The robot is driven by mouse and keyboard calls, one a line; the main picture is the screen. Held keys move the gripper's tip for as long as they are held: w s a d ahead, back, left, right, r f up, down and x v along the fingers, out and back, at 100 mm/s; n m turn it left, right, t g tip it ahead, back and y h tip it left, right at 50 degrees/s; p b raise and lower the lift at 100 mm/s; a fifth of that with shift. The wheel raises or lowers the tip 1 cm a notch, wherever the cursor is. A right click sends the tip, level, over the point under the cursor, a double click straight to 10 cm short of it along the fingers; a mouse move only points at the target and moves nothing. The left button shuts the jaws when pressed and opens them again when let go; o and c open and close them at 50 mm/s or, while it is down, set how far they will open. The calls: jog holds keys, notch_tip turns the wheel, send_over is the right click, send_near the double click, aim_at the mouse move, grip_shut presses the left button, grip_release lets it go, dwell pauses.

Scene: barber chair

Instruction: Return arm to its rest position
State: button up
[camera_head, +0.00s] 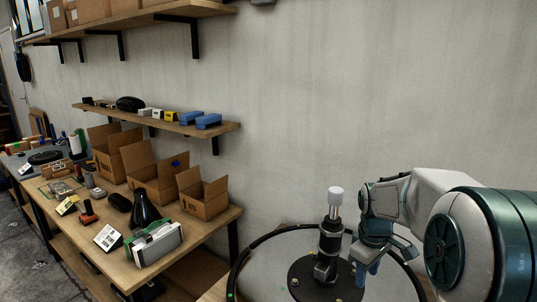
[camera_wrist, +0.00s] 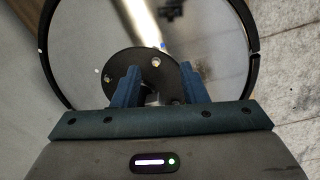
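My arm reaches in from the right in the head view, with my gripper (camera_head: 368,274) pointing down beside a black upright column (camera_head: 331,240) with a white cap (camera_head: 336,194). In the wrist view my gripper (camera_wrist: 158,76) shows two blue fingers spread apart, with no held object visible between them. Beyond the fingers is a round dark plate (camera_wrist: 133,62) with bolts, inside a black ring (camera_wrist: 256,42). In the head view the plate (camera_head: 302,271) surrounds the column's foot. Whether my fingers touch anything cannot be told.
A wooden workbench (camera_head: 190,254) at left holds open cardboard boxes (camera_head: 205,197), a black funnel-shaped item (camera_head: 145,210) and tools. A wall shelf (camera_head: 205,130) above carries blue boxes (camera_head: 208,121). The black ring (camera_head: 240,258) curves around my gripper and the column. The wall area above my arm is clear.

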jog(key=s+a+r+m+t, duration=0.1)
jog(key=s+a+m, duration=0.2)
jog(key=s, duration=0.7)
jog(key=s+a+m+t, duration=0.1)
jog(key=s+a+m, duration=0.3)
jog(key=s, duration=0.5)
jog(key=shift+s+a+r+m+y, duration=0.3)
jog(key=shift+s+a+r, duration=0.1)
jog(key=shift+a, duration=0.5)
